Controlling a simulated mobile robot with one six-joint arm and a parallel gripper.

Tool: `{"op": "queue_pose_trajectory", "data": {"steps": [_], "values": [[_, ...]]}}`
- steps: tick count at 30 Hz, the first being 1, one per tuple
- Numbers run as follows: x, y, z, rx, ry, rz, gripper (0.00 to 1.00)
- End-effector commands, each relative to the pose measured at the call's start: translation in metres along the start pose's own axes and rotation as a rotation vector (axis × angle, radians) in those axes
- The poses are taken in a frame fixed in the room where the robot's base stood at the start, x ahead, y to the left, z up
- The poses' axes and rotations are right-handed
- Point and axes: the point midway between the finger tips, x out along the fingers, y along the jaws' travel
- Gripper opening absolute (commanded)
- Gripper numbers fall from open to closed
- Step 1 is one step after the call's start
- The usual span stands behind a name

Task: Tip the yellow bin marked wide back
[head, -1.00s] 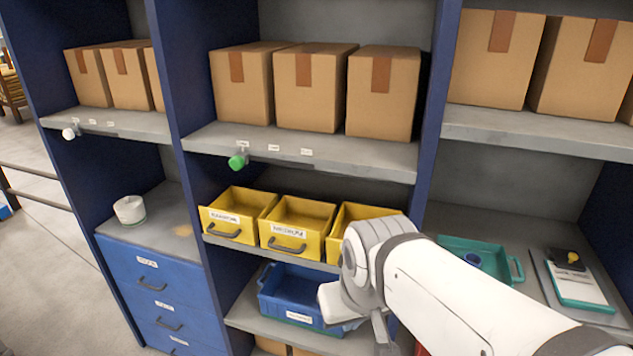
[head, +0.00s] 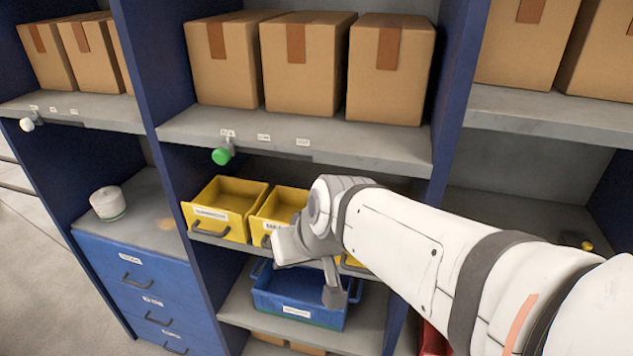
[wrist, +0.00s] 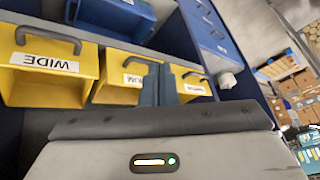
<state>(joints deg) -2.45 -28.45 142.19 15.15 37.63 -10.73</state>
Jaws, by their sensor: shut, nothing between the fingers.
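The yellow bin marked WIDE (wrist: 52,88) shows at the left of the wrist view. Its label reads upside down, and a grey handle crosses its front. In the head view my arm covers nearly all of it; only a yellow sliver (head: 352,264) shows below the arm. My gripper (head: 334,290) is in front of the shelf of yellow bins. Its fingers, which also show in the wrist view (wrist: 159,75), are together and empty. They overlap the middle and end bins in that view, to the right of the wide bin. I cannot tell any contact.
Two other yellow bins, the left one (head: 222,222) and the middle one (head: 270,212), share the shelf. A blue bin (head: 300,305) sits on the shelf below. Cardboard boxes (head: 305,65) stand above. A green knob (head: 222,156) sticks out from the upper shelf's edge.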

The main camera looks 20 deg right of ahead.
Motion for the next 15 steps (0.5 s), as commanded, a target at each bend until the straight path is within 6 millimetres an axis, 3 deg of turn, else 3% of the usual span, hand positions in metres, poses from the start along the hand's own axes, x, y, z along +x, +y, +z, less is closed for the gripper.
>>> {"op": "queue_pose_trajectory", "data": {"steps": [4,9,12,15], "values": [[0.021,-0.009,-0.068,0.048,0.26,-0.063,0.0],[0.035,0.025,-0.128,0.168,0.503,0.065,0.0],[0.043,0.059,-0.139,0.251,0.558,0.215,0.0],[0.049,0.089,-0.137,0.32,0.562,0.36,0.0]]}}
